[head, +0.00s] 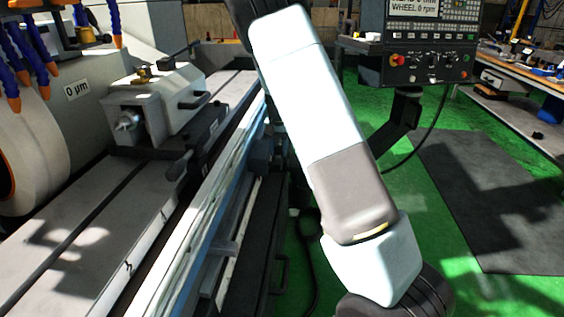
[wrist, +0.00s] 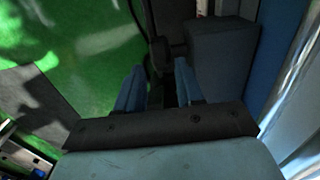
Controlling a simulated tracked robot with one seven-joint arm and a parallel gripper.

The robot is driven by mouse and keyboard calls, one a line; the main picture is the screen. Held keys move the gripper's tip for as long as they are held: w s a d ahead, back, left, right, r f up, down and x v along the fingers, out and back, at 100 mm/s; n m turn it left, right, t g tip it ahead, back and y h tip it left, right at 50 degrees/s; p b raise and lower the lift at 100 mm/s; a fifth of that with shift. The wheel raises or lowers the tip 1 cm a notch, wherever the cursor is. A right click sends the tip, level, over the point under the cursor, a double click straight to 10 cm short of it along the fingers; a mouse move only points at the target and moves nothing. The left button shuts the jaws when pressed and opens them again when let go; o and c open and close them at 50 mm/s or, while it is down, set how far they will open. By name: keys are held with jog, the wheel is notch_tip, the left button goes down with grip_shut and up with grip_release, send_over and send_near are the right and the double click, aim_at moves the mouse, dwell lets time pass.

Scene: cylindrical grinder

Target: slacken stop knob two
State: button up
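In the wrist view, my gripper (wrist: 160,88) shows two blue fingers standing well apart. A small dark block (wrist: 160,52) lies beyond the gap between the fingertips; I cannot tell whether it is a stop knob, and I see no clear contact with it. In the head view my arm crosses the middle and hides my gripper. The dark block (head: 261,152) on the front of the grinder shows left of my arm there. No knob marked as two can be made out in either view.
The control panel (head: 428,62) hangs at upper right. A workbench (head: 525,110) is at far right. The green floor (head: 430,210) and dark mat (head: 500,190) are mostly clear.

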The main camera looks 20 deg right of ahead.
aim_at(279, 160)
jog(key=shift+f, duration=2.8)
jog(key=shift+c, duration=0.5)
